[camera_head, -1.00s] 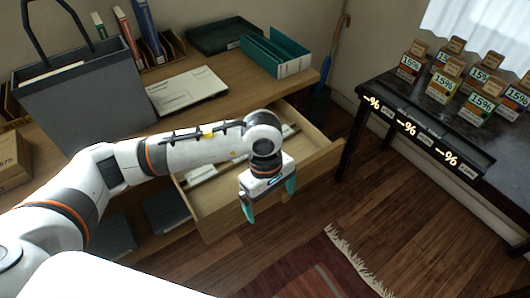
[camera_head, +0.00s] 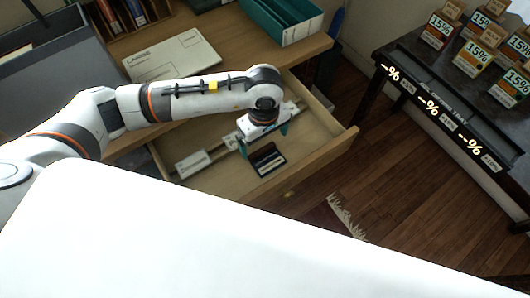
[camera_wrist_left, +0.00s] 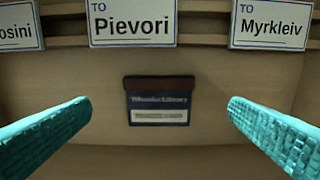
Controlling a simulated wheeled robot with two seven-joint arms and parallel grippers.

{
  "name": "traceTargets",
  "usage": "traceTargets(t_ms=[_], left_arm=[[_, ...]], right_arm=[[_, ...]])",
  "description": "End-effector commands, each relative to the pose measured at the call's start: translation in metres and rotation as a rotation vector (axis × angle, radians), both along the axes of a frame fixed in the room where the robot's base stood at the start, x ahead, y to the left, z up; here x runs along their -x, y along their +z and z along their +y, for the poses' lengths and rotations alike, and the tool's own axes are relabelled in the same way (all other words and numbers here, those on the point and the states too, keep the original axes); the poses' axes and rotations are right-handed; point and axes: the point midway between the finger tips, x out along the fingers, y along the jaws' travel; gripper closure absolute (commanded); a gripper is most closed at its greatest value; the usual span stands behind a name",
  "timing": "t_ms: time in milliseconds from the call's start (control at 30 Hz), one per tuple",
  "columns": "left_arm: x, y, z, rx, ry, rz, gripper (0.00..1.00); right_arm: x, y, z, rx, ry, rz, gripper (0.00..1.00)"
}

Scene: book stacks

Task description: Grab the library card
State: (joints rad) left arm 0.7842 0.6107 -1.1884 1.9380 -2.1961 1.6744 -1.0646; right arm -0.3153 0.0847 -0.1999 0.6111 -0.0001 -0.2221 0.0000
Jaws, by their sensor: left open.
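The library card (camera_head: 268,158) lies in the open drawer (camera_head: 318,160). In the left wrist view the card (camera_wrist_left: 158,110) is dark blue with a dark brown upper band and pale lettering, near the picture's middle. My left gripper (camera_head: 264,139) is over the drawer, just above the card in the head view. In the left wrist view the open left gripper (camera_wrist_left: 160,107) shows its teal fingers wide apart, one on each side of the card, with nothing between them touching it. My right gripper is out of view.
Paper labels stand in the drawer, one reading Pievori (camera_wrist_left: 132,22), another Myrkleiv (camera_wrist_left: 270,25). The drawer front (camera_head: 335,152) borders the space. A large envelope (camera_head: 172,55) and a teal box (camera_head: 281,20) lie on the desk. A dark table (camera_head: 440,75) with price cards stands right.

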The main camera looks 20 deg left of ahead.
Motion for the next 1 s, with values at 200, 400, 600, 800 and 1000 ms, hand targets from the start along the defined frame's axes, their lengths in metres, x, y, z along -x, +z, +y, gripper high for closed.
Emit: traceTargets(t_ms=[200, 400, 600, 800, 1000], left_arm=[[0.0, -0.017, 0.002, -0.001, 0.001, 0.003, 0.0], [-0.001, -0.048, 0.005, 0.0, 0.0, 0.004, 0.0], [-0.001, -0.059, 0.005, 0.0, -0.001, 0.0, 0.0], [-0.001, -0.059, 0.005, 0.0, -0.001, 0.0, 0.05], [-0.001, -0.059, 0.005, 0.0, -0.001, 0.0, 0.38]], right_arm=[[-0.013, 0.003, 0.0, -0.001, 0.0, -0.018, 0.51], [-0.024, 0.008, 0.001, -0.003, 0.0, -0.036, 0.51], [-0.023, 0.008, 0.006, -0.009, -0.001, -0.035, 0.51], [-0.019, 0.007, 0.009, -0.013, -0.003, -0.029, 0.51], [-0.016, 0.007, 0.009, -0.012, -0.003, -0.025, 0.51]])
